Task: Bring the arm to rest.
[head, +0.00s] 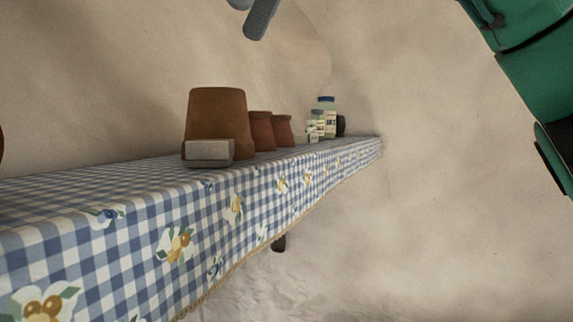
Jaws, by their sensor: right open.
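My right arm comes in at the upper right edge as a green body with dark parts. Its right gripper (555,150) is only partly in the picture, cut off by the right edge. It is open, and I see nothing held in the part that shows. It is in front of the bare plaster wall, to the right of the shelf and apart from it in the picture. My left gripper is not in view.
A shelf with a blue checked cloth (130,245) runs from the left toward the back. On it stand a large brown pot (215,115), a small pale block (208,153), two smaller pots (262,130) and jars (326,115). A grey object (262,18) shows at the top.

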